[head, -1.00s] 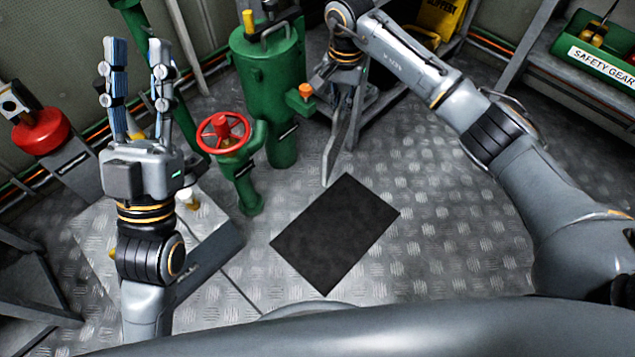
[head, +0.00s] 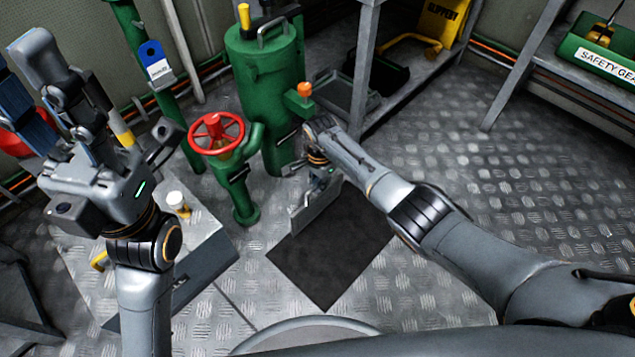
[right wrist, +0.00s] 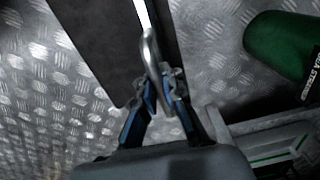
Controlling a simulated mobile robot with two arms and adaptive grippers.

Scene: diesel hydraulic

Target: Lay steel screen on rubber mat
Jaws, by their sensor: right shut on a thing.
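The black rubber mat (head: 330,260) lies flat on the plate floor in the middle of the head view. The steel screen (head: 318,210) is a grey plate held nearly on edge over the mat's far left part. Whether its lower edge touches the mat I cannot tell. My right gripper (head: 322,180) is shut on the screen's handle; in the right wrist view the fingers (right wrist: 164,88) pinch the bent metal handle (right wrist: 151,55), with the screen a thin bright edge (right wrist: 144,14) beyond it. My left gripper (head: 48,90) is open and empty at the left.
A green tank (head: 265,90) and a red handwheel valve (head: 217,134) stand just behind the mat. A low metal box (head: 200,265) with a white bottle (head: 177,203) is at left. A shelf with a green safety gear bin (head: 600,50) is at right. The floor right of the mat is clear.

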